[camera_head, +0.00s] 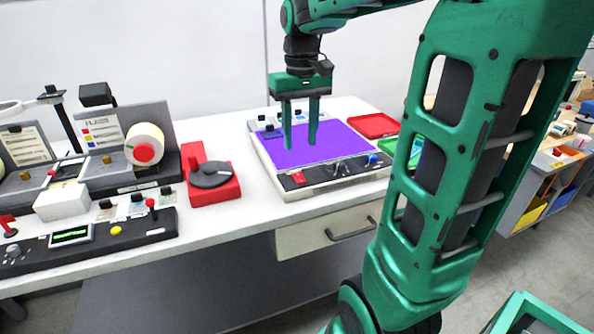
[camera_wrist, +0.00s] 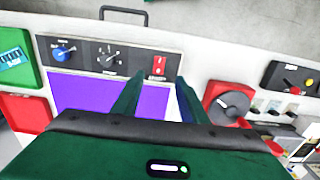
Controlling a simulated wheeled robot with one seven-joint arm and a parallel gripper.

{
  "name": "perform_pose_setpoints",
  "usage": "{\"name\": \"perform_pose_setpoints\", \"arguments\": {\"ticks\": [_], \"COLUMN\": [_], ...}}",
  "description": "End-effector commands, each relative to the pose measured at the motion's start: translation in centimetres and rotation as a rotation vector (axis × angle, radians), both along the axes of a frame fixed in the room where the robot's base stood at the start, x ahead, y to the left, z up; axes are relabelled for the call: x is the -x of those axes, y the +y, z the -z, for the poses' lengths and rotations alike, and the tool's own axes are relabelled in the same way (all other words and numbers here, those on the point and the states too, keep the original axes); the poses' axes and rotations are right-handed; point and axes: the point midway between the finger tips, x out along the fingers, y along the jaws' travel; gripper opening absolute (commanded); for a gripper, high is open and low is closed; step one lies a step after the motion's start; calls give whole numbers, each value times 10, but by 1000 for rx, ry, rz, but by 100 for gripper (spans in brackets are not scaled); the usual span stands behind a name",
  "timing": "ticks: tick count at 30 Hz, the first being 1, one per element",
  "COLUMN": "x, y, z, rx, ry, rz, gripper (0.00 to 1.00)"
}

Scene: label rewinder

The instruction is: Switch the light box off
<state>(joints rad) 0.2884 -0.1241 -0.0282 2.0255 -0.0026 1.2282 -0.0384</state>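The light box (camera_head: 262,160) stands on the white bench with its purple panel (camera_head: 335,143) lit. The panel also shows in the wrist view (camera_wrist: 85,92). Its front control strip carries a red rocker switch (camera_head: 298,177) at the left, a dial with a black pointer (camera_head: 340,168) and a blue knob (camera_head: 373,159). In the wrist view the red switch (camera_wrist: 159,66) lies just beyond the fingertips. My gripper (camera_head: 299,144) is open and empty, fingers pointing down over the purple panel, behind the switch. Whether the fingertips touch the panel I cannot tell.
A red base with a dark disc (camera_head: 211,174) stands left of the light box. A red tray (camera_head: 373,125) and a green tray (camera_head: 404,152) lie to its right. The label rewinder (camera_head: 128,178) fills the left bench. A drawer handle (camera_head: 350,231) sticks out below.

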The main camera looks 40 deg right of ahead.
Motion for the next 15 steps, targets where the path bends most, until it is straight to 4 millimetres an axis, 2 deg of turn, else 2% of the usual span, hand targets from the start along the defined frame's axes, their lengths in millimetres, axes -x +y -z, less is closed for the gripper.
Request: {"name": "perform_pose_setpoints", "arguments": {"ticks": [9, 15], "x": [2, 2], "y": [-1, -1], "z": [54, 83], "rx": [-1, -1], "ry": [5, 3], "rz": [3, 4], "gripper": [39, 39]}}
